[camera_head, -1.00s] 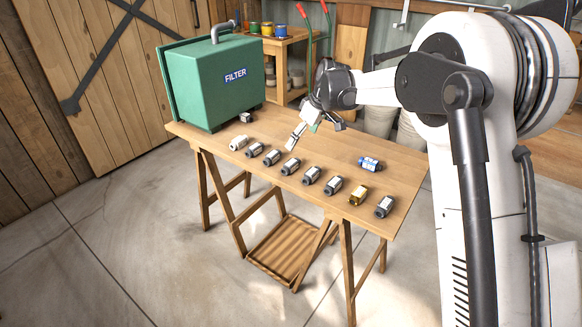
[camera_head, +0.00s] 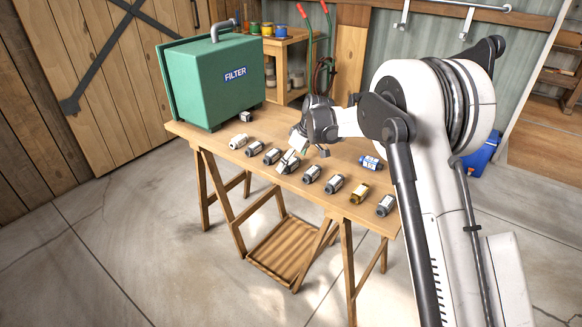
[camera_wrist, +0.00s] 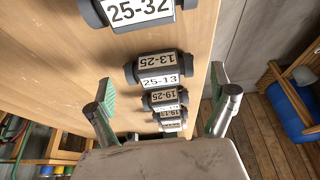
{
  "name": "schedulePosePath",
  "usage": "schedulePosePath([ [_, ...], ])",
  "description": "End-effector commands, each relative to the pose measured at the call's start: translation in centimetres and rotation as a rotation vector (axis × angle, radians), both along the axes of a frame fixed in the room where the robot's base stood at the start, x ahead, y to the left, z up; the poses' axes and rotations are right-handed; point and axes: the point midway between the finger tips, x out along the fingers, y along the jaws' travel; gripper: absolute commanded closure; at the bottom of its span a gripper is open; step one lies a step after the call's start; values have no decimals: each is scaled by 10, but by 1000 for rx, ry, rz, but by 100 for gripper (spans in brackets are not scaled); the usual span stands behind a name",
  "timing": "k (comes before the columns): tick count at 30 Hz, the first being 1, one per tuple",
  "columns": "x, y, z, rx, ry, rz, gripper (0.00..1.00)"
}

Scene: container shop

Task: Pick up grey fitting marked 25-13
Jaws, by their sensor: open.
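The grey fitting marked 25-13 (camera_wrist: 160,79) lies on the table in the wrist view, with dark ends and white labels. A second label on it reads 13-25 upside down. My gripper (camera_wrist: 158,95) is open and empty, with its two green-padded fingers to either side of the row in the picture. In the head view my gripper (camera_head: 291,154) is low over the row of fittings, at a grey fitting (camera_head: 287,164) that it partly hides. Labels are too small to read there, so I cannot tell which fitting is 25-13.
In the wrist view a fitting marked 25-32 (camera_wrist: 137,12) and one marked 19-25 (camera_wrist: 163,98) flank it. In the head view, a gold fitting (camera_head: 359,194), a blue-and-white fitting (camera_head: 371,163) and a green filter box (camera_head: 205,82) stand on the wooden table (camera_head: 222,150).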

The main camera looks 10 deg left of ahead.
Motion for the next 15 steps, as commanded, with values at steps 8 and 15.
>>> schedulePosePath([
  [8, 3, 5, -14, 0, 0, 0, 9],
  [15, 3, 5, -13, 0, 0, 0, 32],
])
